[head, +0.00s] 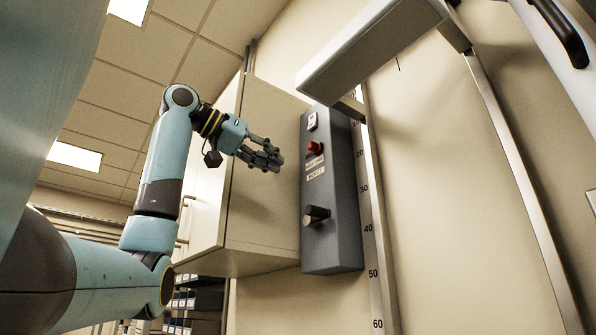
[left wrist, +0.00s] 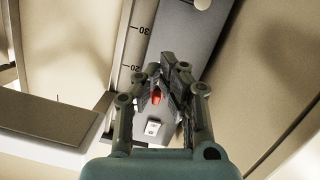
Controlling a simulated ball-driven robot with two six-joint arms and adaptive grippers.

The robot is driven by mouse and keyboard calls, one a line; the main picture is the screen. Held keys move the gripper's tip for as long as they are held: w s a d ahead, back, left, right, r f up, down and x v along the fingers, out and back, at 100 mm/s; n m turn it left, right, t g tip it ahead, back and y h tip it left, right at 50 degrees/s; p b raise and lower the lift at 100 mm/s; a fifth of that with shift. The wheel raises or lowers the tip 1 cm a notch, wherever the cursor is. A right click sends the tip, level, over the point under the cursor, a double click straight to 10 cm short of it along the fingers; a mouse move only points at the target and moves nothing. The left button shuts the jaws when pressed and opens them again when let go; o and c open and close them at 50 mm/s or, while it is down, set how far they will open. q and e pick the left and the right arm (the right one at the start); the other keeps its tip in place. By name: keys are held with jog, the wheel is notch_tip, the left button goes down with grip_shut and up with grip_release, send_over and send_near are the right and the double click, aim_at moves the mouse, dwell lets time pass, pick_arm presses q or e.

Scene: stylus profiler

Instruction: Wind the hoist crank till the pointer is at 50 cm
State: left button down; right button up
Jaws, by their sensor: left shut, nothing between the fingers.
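The grey hoist box (head: 336,240) is fixed to the wall at the centre of the head view. Its dark crank knob (head: 316,213) sticks out from the lower half. A red button (head: 315,147) sits higher up and also shows in the left wrist view (left wrist: 157,97). The scale strip (head: 372,250) runs beside the box, with numbers growing downward to 60. I cannot make out the pointer clearly. My left gripper (head: 272,158) is shut and empty, left of the box, above the crank's height and apart from it. My right gripper is out of view.
A beige cabinet (head: 265,220) stands directly left of the box, behind my left arm. A large grey beam (head: 370,50) juts out above the box near the top of the scale. A curved metal rail (head: 510,170) runs down the wall on the right.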

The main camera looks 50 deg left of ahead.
pick_arm(q)
jog(key=p, duration=0.2)
send_over(308, 206)
jog(key=w+a, duration=0.1)
jog(key=a, duration=0.1)
notch_tip(308, 206, down, 2)
jog(key=f, duration=0.1)
jog(key=d+f+b, duration=0.1)
jog(key=f, duration=0.1)
jog(key=shift+s, duration=0.15)
jog(key=shift+s+d+f+b, duration=0.1)
jog(key=shift+s+f+b, duration=0.1)
jog(key=shift+f+b, duration=0.2)
jog(key=shift+w+d, duration=0.1)
jog(key=shift+d, duration=0.05)
